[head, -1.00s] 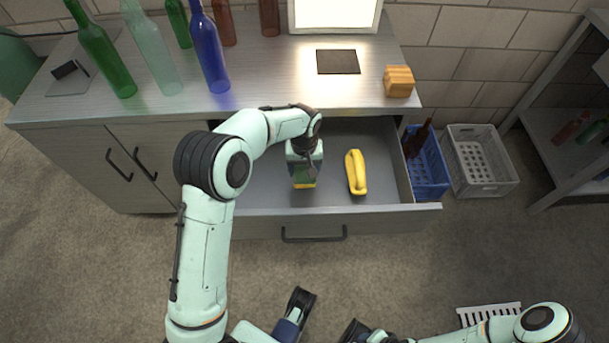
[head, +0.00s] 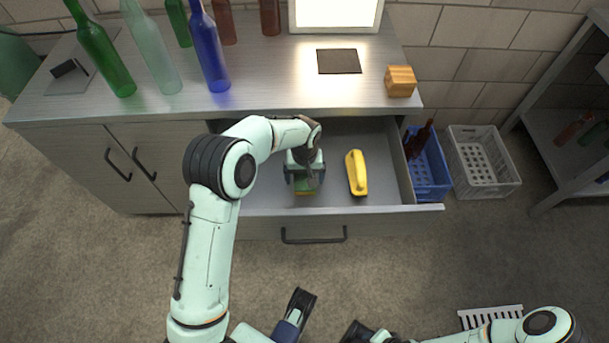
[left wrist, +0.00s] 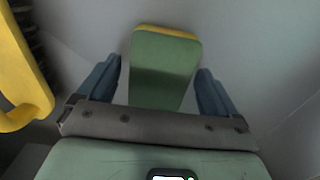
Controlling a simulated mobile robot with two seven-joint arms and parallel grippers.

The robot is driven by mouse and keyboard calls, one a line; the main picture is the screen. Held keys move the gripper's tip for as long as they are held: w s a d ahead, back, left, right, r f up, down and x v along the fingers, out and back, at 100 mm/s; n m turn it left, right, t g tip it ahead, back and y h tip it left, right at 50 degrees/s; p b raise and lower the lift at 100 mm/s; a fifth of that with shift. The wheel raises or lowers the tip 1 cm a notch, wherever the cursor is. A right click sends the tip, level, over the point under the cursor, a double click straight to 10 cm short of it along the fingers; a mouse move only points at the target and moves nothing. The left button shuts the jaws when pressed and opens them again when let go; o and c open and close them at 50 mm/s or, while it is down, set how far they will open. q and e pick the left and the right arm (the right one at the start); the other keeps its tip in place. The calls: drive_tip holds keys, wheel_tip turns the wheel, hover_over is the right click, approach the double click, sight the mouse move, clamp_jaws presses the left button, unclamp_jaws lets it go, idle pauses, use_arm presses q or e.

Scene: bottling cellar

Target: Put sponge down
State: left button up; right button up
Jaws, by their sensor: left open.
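The sponge (head: 305,191), green with a yellow layer, is inside the open drawer (head: 270,198), left of a yellow brush with a handle (head: 357,175). My left gripper (head: 305,180) is over the sponge, low in the drawer. In the left wrist view the sponge (left wrist: 165,65) shows between the two blue fingers (left wrist: 160,88), with a gap on each side, so the gripper is open around it. Whether the sponge's underside rests flat on the drawer floor is hidden. My right arm (head: 490,332) is at the bottom right; its gripper cannot be made out clearly.
The brush also shows close by in the left wrist view (left wrist: 22,75). On the counter (head: 270,75) are several bottles, a dark mat (head: 338,61) and a wooden block (head: 400,81). A blue crate (head: 430,172) and a grey crate (head: 482,165) stand right of the drawer.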

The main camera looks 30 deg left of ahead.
sight(305, 177)
use_arm(q)
drive_tip(key=shift+r, duration=0.5)
wheel_tip(305, 177, up, 11)
drive_tip(key=p, duration=0.2)
drive_tip(key=shift+r, duration=0.2)
use_arm(e)
drive_tip(key=s+r, duration=0.1)
drive_tip(key=s+a+r+g, duration=0.1)
drive_tip(key=shift+s+r, duration=0.3)
drive_tip(key=shift+r, duration=0.1)
use_arm(q)
drive_tip(key=shift+p, duration=0.3)
